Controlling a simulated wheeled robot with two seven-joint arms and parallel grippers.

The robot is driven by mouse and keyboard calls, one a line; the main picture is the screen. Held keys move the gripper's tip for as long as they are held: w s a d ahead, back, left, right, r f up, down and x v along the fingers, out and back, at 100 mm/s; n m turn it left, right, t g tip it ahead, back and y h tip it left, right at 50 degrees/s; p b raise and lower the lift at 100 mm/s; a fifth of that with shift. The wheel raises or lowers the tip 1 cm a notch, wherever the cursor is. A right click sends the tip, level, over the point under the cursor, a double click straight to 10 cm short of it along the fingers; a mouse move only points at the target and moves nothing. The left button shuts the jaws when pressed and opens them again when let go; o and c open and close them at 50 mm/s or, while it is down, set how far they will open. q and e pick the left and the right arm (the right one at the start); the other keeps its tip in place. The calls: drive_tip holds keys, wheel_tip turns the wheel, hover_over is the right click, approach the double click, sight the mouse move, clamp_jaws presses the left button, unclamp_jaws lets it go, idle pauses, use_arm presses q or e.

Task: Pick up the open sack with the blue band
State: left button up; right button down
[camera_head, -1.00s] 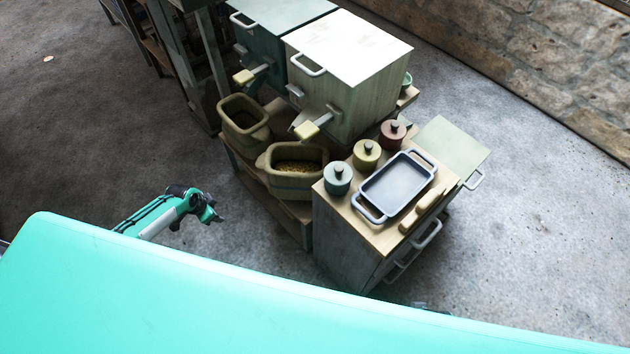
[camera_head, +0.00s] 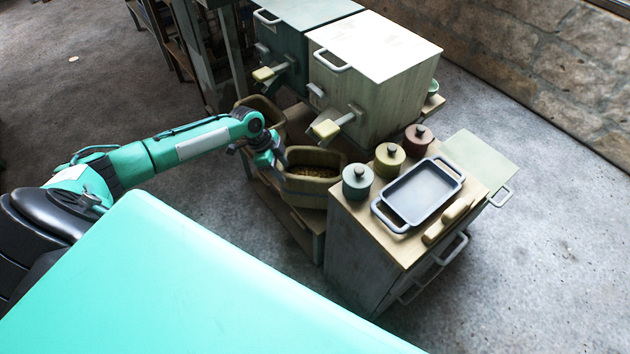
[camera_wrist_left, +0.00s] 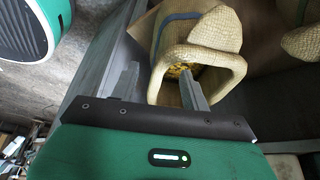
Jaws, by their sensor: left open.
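The open sack with the blue band (camera_head: 312,197) stands on a low wooden shelf, with yellow grain inside its mouth. It also shows in the left wrist view (camera_wrist_left: 208,28), where the blue band runs across its side. My left gripper (camera_head: 276,157) is at the sack's left rim. In the left wrist view my left gripper (camera_wrist_left: 158,78) is open, its fingers apart. One finger overlaps the sack's mouth and the other appears outside its wall. I cannot tell whether either touches. My right gripper is not in view.
A second open container (camera_head: 262,106) stands behind my left arm. A cabinet at the right carries lidded jars (camera_head: 357,182) and a grey tray (camera_head: 420,192). Bare floor lies at the lower right.

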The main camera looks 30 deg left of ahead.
sight(308, 178)
use_arm(q)
drive_tip(key=w+d, duration=0.1)
drive_tip(key=d, duration=0.3)
drive_tip(key=w+d, duration=0.1)
drive_tip(key=d, duration=0.1)
drive_tip(key=shift+w, duration=0.3)
drive_tip(key=shift+d+f, duration=0.2)
drive_tip(key=shift+b+x, duration=0.45)
drive_tip(key=shift+x, duration=1.85)
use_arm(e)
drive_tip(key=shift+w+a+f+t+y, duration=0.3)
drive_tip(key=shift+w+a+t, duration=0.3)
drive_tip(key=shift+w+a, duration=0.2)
use_arm(q)
drive_tip(key=shift+f, duration=0.3)
drive_tip(key=shift+c, duration=0.4)
clamp_jaws()
drive_tip(key=shift+s+d, duration=0.1)
drive_tip(key=shift+s, duration=0.05)
